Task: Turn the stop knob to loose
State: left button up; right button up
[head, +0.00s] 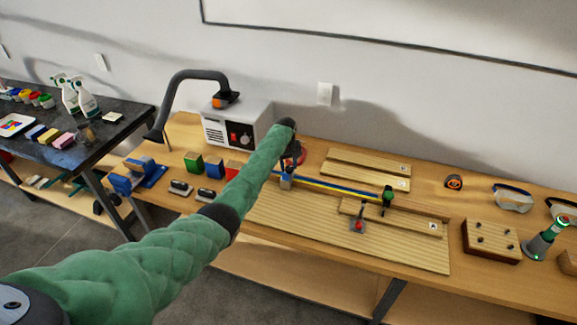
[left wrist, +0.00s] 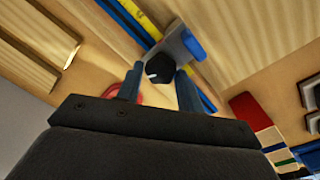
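The stop is a grey block (head: 286,183) on the blue and yellow rail (head: 335,187) in the head view. In the left wrist view, the grey stop (left wrist: 180,45) carries a round black knob (left wrist: 159,69) with a white mark. My left gripper (left wrist: 160,78) has one finger on each side of the knob, with narrow gaps seeming to show. The fingers look open around it, not clearly touching. In the head view my left gripper (head: 291,160) is just above the stop, largely hidden by my arm; the knob cannot be made out there. My right gripper is not in view.
A grey machine (head: 237,127) with a black hose stands behind left. Wooden boards (head: 368,165) lie behind the rail. A green-topped upright piece (head: 387,198) and a red-knobbed clamp (head: 358,226) are to the right. Coloured blocks (head: 214,167) sit left of the stop.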

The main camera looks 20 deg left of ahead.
pick_arm(q)
jog(key=o, duration=0.3)
